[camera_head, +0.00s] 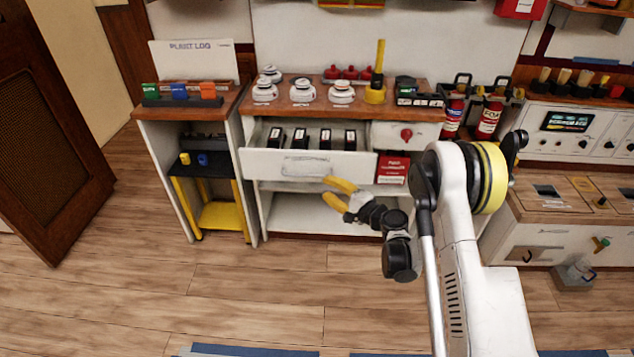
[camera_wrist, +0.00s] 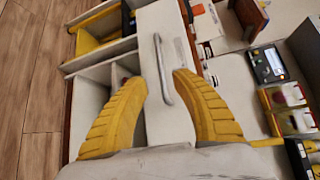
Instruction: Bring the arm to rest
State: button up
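My gripper (camera_head: 326,188) has two yellow fingers and is open and empty, in front of the white drawer unit. In the wrist view my gripper (camera_wrist: 157,74) shows its fingers wide apart. The metal handle (camera_wrist: 163,70) of the drawer front appears between and beyond the fingertips, with nothing seen touching it. In the head view the white drawer (camera_head: 275,163) stands open, with several black breaker-like blocks (camera_head: 325,139) in a row inside. My arm (camera_head: 455,200) reaches in from the right and hides part of the unit's right side.
A wooden-topped counter (camera_head: 310,107) holds white round detectors (camera_head: 302,90) and a yellow-handled tool (camera_head: 378,75). Red extinguishers (camera_head: 489,117) stand to the right. A yellow-framed stand (camera_head: 220,215) is in the left bay. The wooden floor (camera_head: 140,280) in front is clear at left.

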jog(key=shift+v, duration=0.9)
jog(key=shift+r, duration=0.1)
jog(key=s+d+r+n+g+h, duration=0.25)
jog(key=s+r, duration=0.35)
jog(key=r, duration=0.4)
jog(key=s+d+r+n+g+h, duration=0.1)
jog(key=s+d+r+n+h, duration=0.2)
jog(key=s+r, duration=0.45)
jog(key=s+d+r+n+h, duration=0.1)
jog(key=s+d+h, duration=0.1)
jog(key=s, duration=0.6)
jog(key=s+d+r+n+g+h, duration=0.1)
jog(key=s+d+n+h, duration=0.1)
jog(key=s+d, duration=0.3)
jog(key=s+d+r+n+h, duration=0.1)
jog(key=s+d, duration=0.3)
jog(key=s, duration=0.6)
jog(key=shift+s+n+h, duration=0.35)
jog(key=shift+n+h, duration=0.1)
jog(key=shift+n, duration=0.2)
